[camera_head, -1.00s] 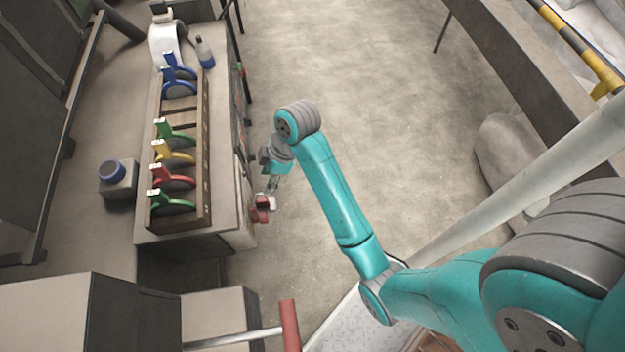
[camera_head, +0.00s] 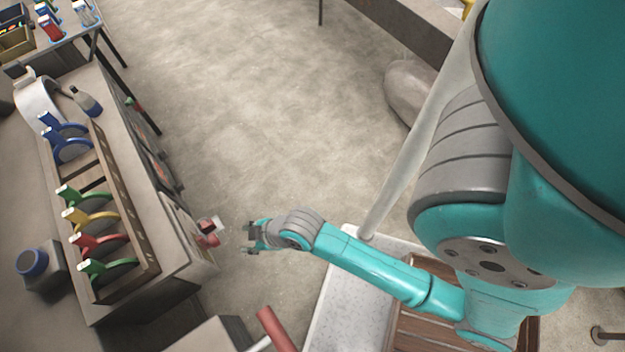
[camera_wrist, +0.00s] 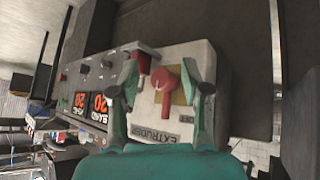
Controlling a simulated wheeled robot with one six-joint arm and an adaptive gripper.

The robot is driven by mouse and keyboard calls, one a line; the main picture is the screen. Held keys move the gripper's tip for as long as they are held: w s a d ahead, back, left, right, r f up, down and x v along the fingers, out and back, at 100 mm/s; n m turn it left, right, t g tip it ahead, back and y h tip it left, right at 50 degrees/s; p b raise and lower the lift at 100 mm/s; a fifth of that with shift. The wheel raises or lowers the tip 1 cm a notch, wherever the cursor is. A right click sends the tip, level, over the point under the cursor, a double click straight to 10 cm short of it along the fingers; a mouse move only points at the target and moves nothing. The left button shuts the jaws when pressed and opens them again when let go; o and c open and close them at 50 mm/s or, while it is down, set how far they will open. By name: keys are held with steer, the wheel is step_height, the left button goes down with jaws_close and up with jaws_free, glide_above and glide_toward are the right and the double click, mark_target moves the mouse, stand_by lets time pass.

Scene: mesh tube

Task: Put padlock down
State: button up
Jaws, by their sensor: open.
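My gripper (camera_head: 248,240) is open and empty, in the air to the right of the bench's end panel in the head view. In the wrist view its two teal and grey fingers (camera_wrist: 162,85) stand apart, facing the panel marked EXTRUDER. A red rotary handle (camera_wrist: 165,84) on a yellow plate shows between the fingers. A smaller dark red piece (camera_wrist: 143,62), possibly the padlock, is up and left of it, close to the left finger. In the head view red parts with a white patch (camera_head: 208,228) stick out from the panel, apart from my gripper. The padlock's shackle cannot be made out.
The bench (camera_head: 165,262) carries a wooden rack (camera_head: 140,245) with coloured handled pieces, plus a bottle (camera_head: 86,102). The panel's red displays (camera_wrist: 90,103) are left of the handle in the wrist view. Open floor (camera_head: 270,120) lies beyond my arm.

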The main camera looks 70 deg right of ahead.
steer(key=s+r+m+t+h, duration=0.1)
steer(key=s+r+m+t, duration=0.3)
steer(key=s+r, duration=1.3)
steer(key=s+t, duration=0.3)
steer(key=shift+a+r, duration=0.2)
steer(key=shift+r, duration=0.1)
stand_by(0.4)
